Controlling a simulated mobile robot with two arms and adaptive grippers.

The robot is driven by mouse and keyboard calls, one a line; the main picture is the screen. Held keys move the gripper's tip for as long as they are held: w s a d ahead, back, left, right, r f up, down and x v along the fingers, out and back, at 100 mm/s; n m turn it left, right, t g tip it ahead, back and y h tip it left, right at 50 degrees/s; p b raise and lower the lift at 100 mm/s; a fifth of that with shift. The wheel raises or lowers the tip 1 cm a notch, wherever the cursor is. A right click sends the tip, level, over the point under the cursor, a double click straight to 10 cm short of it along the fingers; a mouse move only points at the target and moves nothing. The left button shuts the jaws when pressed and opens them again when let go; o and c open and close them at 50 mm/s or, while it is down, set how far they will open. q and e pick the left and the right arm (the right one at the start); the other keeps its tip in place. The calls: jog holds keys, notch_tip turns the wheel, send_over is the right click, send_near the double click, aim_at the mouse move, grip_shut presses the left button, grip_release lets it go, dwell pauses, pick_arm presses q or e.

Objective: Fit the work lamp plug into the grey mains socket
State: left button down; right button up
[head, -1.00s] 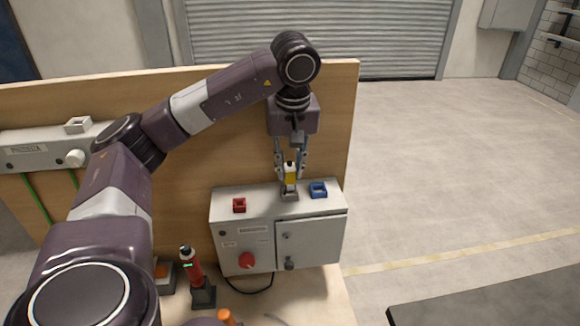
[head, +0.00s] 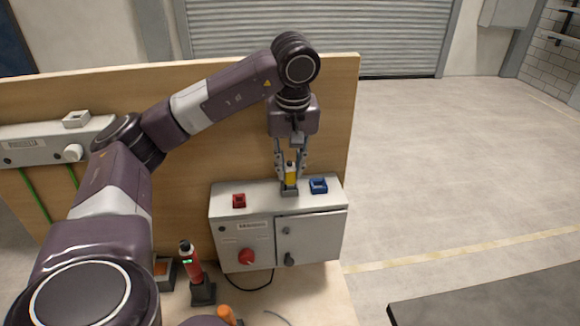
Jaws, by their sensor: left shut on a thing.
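My left gripper (head: 291,168) points straight down above the control box and is shut on the yellow work lamp plug (head: 291,176). The grey mains socket (head: 290,191) stands on the box top, directly below the plug. The plug's lower end is at the socket's mouth; I cannot tell whether it is inside or just above it. The fingers hide the plug's sides. My right gripper is not in view.
The control box (head: 310,243) also carries a red socket (head: 239,201) to the left and a blue socket (head: 318,187) close on the right. A wooden panel (head: 190,172) stands behind. A red and black tool (head: 194,266) stands at front left.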

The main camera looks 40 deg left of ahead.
pick_arm(q)
jog(key=shift+f+b, duration=0.45)
jog(key=shift+f, duration=0.2)
jog(key=c, duration=1.2)
grip_release()
notch_tip(320, 180, up, 6)
jog(key=p, duration=0.5)
jog(key=shift+f, duration=0.1)
jog(key=shift+r, duration=1.1)
